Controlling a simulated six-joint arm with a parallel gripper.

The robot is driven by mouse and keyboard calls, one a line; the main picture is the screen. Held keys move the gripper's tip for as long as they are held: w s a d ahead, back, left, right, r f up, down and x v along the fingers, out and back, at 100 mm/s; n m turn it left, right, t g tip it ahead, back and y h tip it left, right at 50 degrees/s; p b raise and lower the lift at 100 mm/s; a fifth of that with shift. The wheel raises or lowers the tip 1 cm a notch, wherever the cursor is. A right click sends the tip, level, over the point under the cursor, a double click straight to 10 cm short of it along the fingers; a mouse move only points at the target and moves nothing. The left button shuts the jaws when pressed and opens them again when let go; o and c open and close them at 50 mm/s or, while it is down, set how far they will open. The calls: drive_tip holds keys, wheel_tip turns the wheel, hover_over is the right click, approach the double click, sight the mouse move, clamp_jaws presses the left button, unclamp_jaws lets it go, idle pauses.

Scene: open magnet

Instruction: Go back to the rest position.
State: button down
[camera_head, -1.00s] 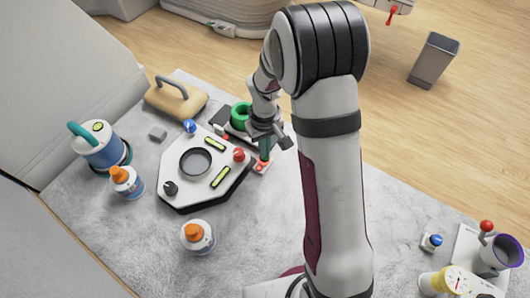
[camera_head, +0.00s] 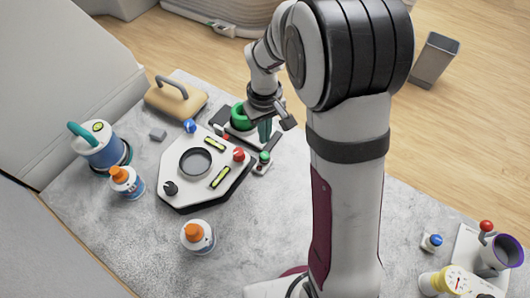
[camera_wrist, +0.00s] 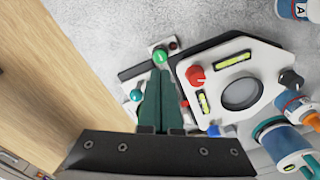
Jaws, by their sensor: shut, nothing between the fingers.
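My gripper (camera_head: 264,132) has dark green fingers pressed together with nothing between them. It hangs above the back right edge of the white panel, a little above a small box with a green button (camera_head: 264,156). In the wrist view my fingers (camera_wrist: 158,78) point towards the green button (camera_wrist: 160,56), with a small dark red lamp (camera_wrist: 173,46) beside it. The fingertips look apart from the button. My arm stands upright at the right of the panel and hides part of the table.
The white panel (camera_head: 220,180) has a round opening, a red knob (camera_head: 239,154) and a black knob (camera_head: 170,188). Orange-capped bottles (camera_head: 198,236), a blue canister (camera_head: 98,148) and a handled tan block (camera_head: 175,100) stand around it.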

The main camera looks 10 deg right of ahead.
drive_tip(key=s+a+r+m+y, duration=0.1)
drive_tip(key=s+r+m, duration=0.3)
drive_tip(key=s, duration=0.8)
drive_tip(key=s+a+r+m, duration=0.1)
drive_tip(key=s+r+m, duration=0.3)
drive_tip(key=s, duration=0.8)
wheel_tip(320, 180, up, 2)
drive_tip(key=shift+s+r+m+y, duration=0.1)
drive_tip(key=shift+s+m+y, duration=0.2)
drive_tip(key=shift+s+y, duration=0.1)
